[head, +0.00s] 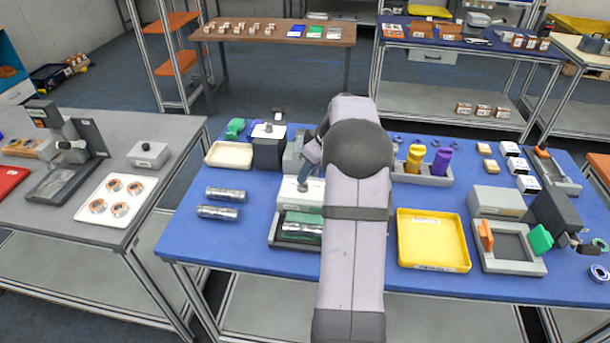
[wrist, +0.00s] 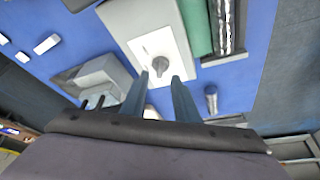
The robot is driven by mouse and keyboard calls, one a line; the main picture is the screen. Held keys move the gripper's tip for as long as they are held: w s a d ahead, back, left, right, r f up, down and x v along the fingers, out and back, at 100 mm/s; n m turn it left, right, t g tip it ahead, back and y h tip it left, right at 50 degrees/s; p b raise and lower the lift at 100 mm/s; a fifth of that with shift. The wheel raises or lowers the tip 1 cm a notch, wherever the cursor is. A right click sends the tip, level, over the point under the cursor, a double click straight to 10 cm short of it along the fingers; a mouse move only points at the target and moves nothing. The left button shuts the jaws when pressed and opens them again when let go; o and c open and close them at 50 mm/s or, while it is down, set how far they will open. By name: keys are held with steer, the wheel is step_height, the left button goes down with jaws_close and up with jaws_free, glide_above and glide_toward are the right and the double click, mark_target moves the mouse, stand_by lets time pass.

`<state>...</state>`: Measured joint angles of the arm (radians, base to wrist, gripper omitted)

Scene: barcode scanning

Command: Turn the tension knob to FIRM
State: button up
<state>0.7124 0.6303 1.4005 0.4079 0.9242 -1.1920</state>
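The tension knob (wrist: 159,66) is a small grey knob on a white panel (wrist: 150,45) of a light grey box in the wrist view. My gripper (wrist: 160,80) is open, with its two dark fingers apart and their tips just short of the knob, one to either side in the picture. I cannot tell whether they touch it. Any FIRM marking is too small to read. In the head view the white-topped device (head: 300,192) stands left of my arm, which hides part of it and most of my gripper.
A tray with a green block and silver roll (head: 302,228) adjoins the device. Silver rolls (head: 226,194) lie to its left. A black box (head: 269,150) stands behind. A yellow tray (head: 432,240) is right of my arm. The blue table's front left (head: 200,250) is clear.

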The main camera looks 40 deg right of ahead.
steer(key=shift+p+x, duration=0.55)
steer(key=shift+x, duration=1.25)
jaws_close()
